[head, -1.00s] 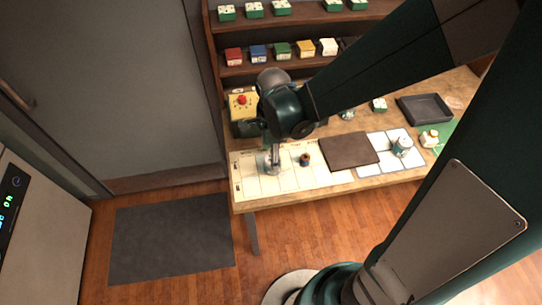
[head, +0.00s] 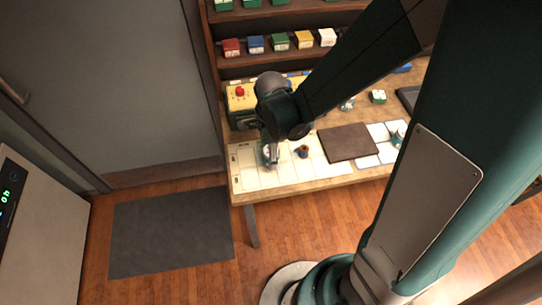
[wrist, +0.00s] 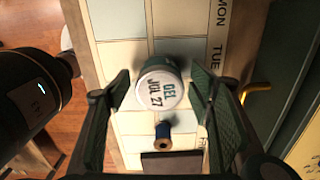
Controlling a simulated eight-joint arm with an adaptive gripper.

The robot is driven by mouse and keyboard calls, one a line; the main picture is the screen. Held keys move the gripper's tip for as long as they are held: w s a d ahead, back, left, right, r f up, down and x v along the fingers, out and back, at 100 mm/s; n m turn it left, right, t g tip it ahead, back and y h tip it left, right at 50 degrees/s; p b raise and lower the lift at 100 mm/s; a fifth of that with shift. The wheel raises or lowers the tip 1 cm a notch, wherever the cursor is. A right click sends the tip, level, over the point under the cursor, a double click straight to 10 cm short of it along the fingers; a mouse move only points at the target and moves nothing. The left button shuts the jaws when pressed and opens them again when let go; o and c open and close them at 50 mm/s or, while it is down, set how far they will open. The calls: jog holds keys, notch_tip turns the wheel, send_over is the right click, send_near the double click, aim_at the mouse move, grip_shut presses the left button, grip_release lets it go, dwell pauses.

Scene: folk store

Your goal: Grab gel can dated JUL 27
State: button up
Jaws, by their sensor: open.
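The gel can is a short round can with a white lid printed "GEL JUL 27" (wrist: 160,92). In the wrist view it stands on the pale day grid between the two fingers of my open gripper (wrist: 161,90). A gap shows beside each finger, so the gripper is not closed on it. In the head view my gripper (head: 269,155) is low over the left part of the grid, and the can is mostly hidden there.
A small dark blue and brown piece (wrist: 165,137) stands just beside the can; it also shows in the head view (head: 302,151). A brown mat (head: 347,142) lies to its right. A yellow box with a red button (head: 240,97) stands behind.

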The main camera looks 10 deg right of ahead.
jog(key=shift+f, duration=0.55)
jog(key=c, duration=1.1)
jog(key=shift+o, duration=0.2)
jog(key=shift+r, duration=0.1)
jog(key=shift+r+p, duration=0.8)
jog(key=shift+r, duration=4.15)
